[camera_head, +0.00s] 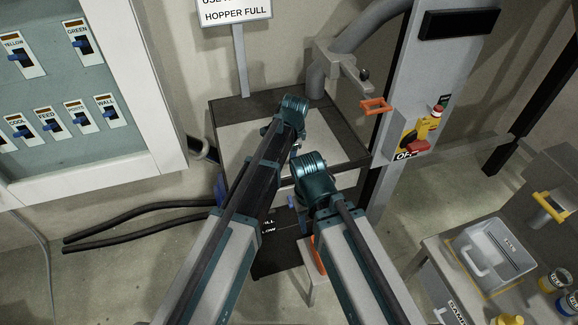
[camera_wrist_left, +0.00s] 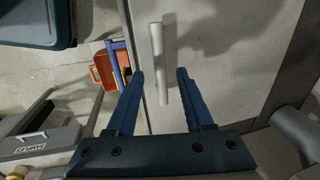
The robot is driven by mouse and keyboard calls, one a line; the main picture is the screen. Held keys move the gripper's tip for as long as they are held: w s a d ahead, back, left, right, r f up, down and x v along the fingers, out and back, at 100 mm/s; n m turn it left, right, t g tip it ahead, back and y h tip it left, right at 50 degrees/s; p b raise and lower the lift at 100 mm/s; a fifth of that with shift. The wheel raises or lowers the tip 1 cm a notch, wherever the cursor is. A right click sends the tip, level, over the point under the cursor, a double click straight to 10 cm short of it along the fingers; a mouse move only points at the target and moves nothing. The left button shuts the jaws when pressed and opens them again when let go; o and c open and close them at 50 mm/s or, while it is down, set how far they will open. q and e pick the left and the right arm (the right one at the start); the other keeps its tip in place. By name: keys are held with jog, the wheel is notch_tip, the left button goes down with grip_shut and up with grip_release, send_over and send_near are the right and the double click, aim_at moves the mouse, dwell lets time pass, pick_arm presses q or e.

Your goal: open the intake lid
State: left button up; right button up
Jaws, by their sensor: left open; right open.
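The intake lid (camera_head: 238,146) is a light grey panel on top of a dark-edged box, and it lies shut in the head view. In the left wrist view the lid's grey surface (camera_wrist_left: 215,55) fills the middle. A pale bar handle (camera_wrist_left: 158,55) stands out on it. My left gripper (camera_wrist_left: 160,74) is open, its two blue fingers on either side of the handle's near end, apart from it. In the head view my left arm covers part of the lid and hides that gripper. My right gripper (camera_head: 297,211) is open near the box's front, partly hidden by its wrist.
A grey post with an emergency stop (camera_head: 420,140) and an orange handle (camera_head: 376,105) stands right of the box. A switch panel (camera_head: 60,90) is at the left. A bench with a grey bin (camera_head: 490,255) is at the lower right. Dark hoses (camera_head: 130,215) lie left.

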pick_arm(q)
jog(key=shift+w+a+f+b, duration=0.15)
jog(key=shift+f+b, duration=0.3)
jog(key=shift+f, duration=0.25)
jog(key=shift+w+d+f+b, duration=0.15)
jog(key=shift+f+b, duration=0.3)
jog(key=shift+f, duration=0.25)
jog(key=shift+a, duration=0.1)
pick_arm(e)
notch_tip(320, 180, down, 3)
jog(key=shift+r, duration=0.15)
pick_arm(q)
grip_shut()
